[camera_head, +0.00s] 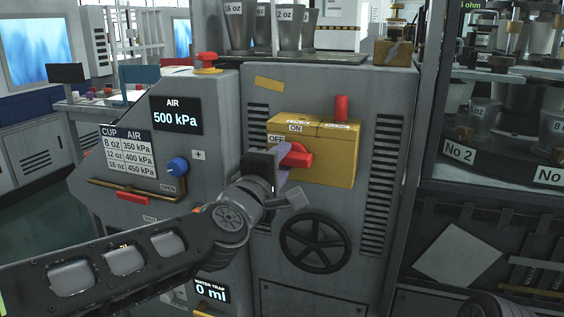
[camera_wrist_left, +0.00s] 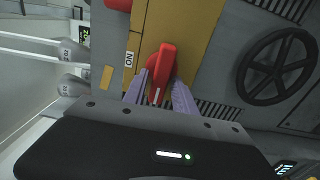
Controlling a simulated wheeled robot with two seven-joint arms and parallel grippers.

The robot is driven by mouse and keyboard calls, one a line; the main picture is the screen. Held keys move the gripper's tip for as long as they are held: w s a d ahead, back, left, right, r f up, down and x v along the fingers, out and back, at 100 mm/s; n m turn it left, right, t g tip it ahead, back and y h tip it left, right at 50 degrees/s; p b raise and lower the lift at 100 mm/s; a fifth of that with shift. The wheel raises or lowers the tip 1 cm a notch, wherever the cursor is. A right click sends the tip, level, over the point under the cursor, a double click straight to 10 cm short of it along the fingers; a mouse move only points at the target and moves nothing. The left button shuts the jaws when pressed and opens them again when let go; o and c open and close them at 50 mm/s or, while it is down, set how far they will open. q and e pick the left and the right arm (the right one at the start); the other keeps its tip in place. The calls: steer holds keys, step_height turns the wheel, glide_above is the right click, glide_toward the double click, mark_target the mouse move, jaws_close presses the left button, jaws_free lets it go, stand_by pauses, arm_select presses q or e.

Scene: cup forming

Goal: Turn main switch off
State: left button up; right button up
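The main switch is a yellow box (camera_head: 338,172) on the grey machine front. Its red handle (camera_head: 299,158) lies roughly level, its end toward the left side, just below the OFF label; the ON label is above. My left gripper (camera_head: 281,166) is at the handle, coming from the left. In the left wrist view, the red handle (camera_wrist_left: 164,68) lies between the two purple fingers (camera_wrist_left: 160,88), which stand apart on either side of it. I cannot tell whether either finger touches it. The gripper partly hides the handle's left end in the head view. My right gripper is not in view.
A black handwheel (camera_head: 315,243) sits below the box, and a red knob (camera_head: 341,107) stands on its top. A red emergency button (camera_head: 207,60) sits above.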

arm_select(q)
steer(key=shift+o, duration=0.6)
steer(key=v, duration=0.7)
steer(key=shift+s+p, duration=0.35)
steer(key=shift+p, duration=0.05)
